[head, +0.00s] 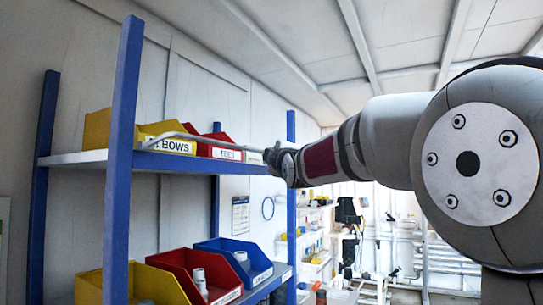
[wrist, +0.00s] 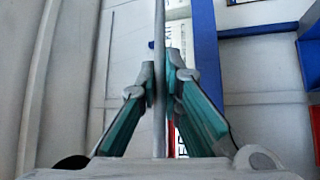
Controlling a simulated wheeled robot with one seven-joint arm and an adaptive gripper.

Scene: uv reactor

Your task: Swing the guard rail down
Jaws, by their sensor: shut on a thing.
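The guard rail (head: 215,139) is a thin grey bar running along the front of the upper shelf, in front of the labelled bins. It bends down at its left end near the blue front post. My gripper (head: 274,156) is at the rail's right end in the head view, and the arm hides part of that end. In the wrist view the rail (wrist: 159,40) runs upright through the middle of the picture. My gripper's two teal-sided fingers (wrist: 160,85) are closed on it from both sides.
Yellow, red (head: 180,265) and blue bins (head: 232,258) stand on the lower shelf. The blue front post (head: 122,150) stands close by at left. Pipework and shelves fill the far background.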

